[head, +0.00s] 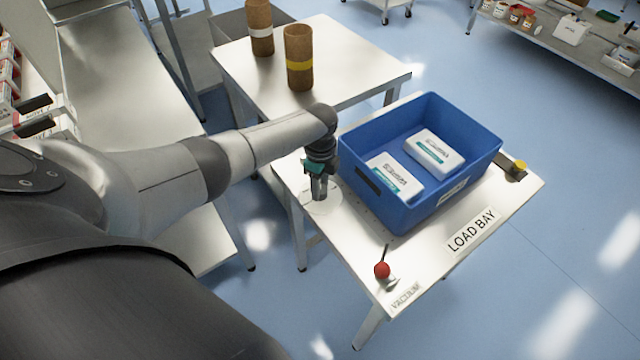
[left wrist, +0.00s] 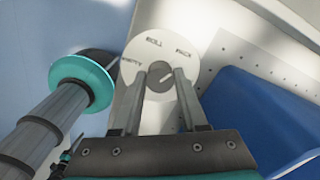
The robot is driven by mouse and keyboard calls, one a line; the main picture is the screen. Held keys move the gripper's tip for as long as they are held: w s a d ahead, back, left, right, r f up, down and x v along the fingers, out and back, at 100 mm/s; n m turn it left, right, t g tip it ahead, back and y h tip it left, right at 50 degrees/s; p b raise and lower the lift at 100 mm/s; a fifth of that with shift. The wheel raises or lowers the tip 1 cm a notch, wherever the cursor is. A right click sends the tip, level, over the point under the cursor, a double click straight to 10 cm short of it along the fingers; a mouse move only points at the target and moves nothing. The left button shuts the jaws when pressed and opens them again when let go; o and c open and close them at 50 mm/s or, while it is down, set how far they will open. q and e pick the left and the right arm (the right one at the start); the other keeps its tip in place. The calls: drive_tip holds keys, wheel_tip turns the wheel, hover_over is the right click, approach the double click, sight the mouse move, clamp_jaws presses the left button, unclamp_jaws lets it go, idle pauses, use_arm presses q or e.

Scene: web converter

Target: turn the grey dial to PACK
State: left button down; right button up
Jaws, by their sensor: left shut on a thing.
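The grey dial (left wrist: 160,84) sits in the middle of a round pale plate (left wrist: 150,50) marked, left to right, EMPTY, ROLL and PACK. A short white line on the dial points to the upper right, on the PACK side; I cannot tell whether it lines up exactly. My left gripper (left wrist: 159,98) is shut on the dial, one finger on each side. In the head view my left gripper (head: 319,190) points down at the plate (head: 322,203) on the table's left part, and the fingers hide the dial. My right gripper is not in view.
The LOAD BAY table (head: 440,262) holds a blue crate (head: 408,215) with two white packs, close right of my gripper. A red-knobbed lever (head: 382,270) marked VACUUM stands near the front edge. A yellow button (head: 518,167) is at the right. Brown rolls (head: 299,60) stand on a table behind.

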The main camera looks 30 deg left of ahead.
sight(321, 189)
use_arm(q)
drive_tip(key=shift+d, duration=0.1)
drive_tip(key=shift+c, duration=2.2)
unclamp_jaws()
drive_tip(key=shift+r, duration=0.1)
wheel_tip(321, 189, up, 15)
drive_tip(key=p, duration=0.4)
